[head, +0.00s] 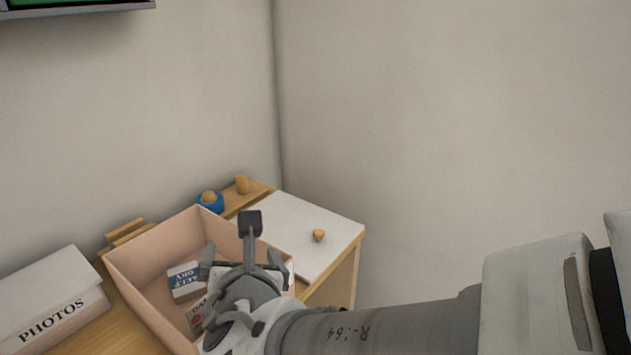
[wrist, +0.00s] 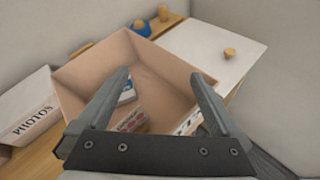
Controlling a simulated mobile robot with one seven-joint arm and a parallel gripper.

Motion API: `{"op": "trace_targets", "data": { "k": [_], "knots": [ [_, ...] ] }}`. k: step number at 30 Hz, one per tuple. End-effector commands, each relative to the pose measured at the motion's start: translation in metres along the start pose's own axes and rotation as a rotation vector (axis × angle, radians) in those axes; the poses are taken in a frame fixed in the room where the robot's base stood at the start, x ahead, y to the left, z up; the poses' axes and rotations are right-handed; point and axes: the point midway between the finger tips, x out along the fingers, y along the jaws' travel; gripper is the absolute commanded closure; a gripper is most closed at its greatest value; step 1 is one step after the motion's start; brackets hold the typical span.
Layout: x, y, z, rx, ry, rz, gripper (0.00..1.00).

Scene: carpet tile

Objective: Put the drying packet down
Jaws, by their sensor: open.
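A white and blue packet with lettering ending in "DRY" (head: 186,281) lies inside the pinkish open box (head: 140,271), towards its far left part. In the wrist view a blue and white part of it (wrist: 127,93) shows beside the left finger, which partly hides it. My gripper (wrist: 161,76) is open over the box with nothing between its fingers. In the head view my gripper (head: 243,263) is above the right part of the box and hides some of its inside.
A packet with red lettering (wrist: 132,121) and another white packet (wrist: 187,124) also lie in the box. A white "PHOTOS" box (head: 48,305) stands left. A white board (head: 290,232) with a small tan knob (head: 319,235) lies behind right. A blue object (head: 209,204) stands behind the box.

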Motion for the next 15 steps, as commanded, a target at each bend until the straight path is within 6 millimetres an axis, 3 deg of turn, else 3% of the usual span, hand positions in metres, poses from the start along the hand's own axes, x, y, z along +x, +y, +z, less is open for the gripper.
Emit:
{"op": "trace_targets", "data": {
  "k": [1, 6, 12, 15],
  "knots": [
    [0.000, -0.024, 0.013, 0.119, -0.016, -0.072, 0.00],
    [-0.011, -0.098, 0.034, 0.531, -0.068, -0.294, 0.00],
    [-0.042, -0.173, 0.037, 1.052, -0.158, -0.539, 0.00],
    [-0.061, -0.200, 0.030, 1.316, -0.209, -0.645, 0.00]
  ]
}}
